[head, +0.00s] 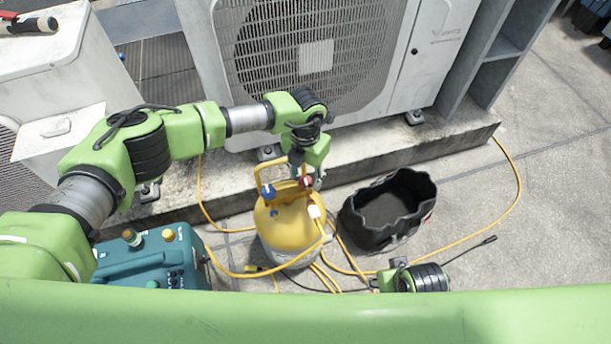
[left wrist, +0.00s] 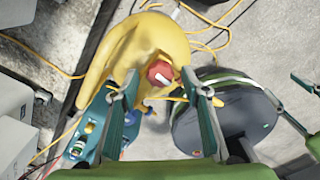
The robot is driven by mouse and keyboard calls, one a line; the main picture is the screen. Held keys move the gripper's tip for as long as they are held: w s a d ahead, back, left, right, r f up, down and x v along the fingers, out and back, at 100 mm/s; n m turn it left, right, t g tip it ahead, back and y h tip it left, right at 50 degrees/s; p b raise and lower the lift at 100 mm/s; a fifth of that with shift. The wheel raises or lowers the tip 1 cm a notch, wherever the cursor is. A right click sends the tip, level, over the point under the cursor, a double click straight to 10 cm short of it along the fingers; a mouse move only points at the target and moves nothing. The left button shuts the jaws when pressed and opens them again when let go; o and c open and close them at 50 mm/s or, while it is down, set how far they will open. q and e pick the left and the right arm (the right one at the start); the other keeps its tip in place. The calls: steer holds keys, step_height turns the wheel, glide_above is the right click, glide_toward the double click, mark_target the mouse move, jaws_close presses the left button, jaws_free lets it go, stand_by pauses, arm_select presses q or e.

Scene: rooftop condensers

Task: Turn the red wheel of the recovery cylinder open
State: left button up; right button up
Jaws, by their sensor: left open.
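The yellow recovery cylinder (head: 287,232) stands upright on the paving in the head view, with a grey lower part. Its red wheel (head: 306,181) is on top at the right, and a blue wheel (head: 268,191) is at the left. My left gripper (head: 314,180) is at the red wheel, partly hiding it. In the left wrist view the red wheel (left wrist: 160,73) with a white mark lies between the two open fingers of my left gripper (left wrist: 160,88), with gaps visible beside it. My right arm shows only in part; its finger state is unclear.
A teal machine (head: 150,266) stands left of the cylinder, and an open black bag (head: 388,210) stands right of it. Yellow hoses (head: 462,240) loop over the floor. The large condenser unit (head: 318,55) stands behind on a concrete kerb. Paving at the right is free.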

mark_target(306, 181)
arm_select(q)
step_height(306, 181, up, 12)
steer(key=shift+f, duration=0.25)
steer(key=shift+d, duration=0.1)
stand_by(0.4)
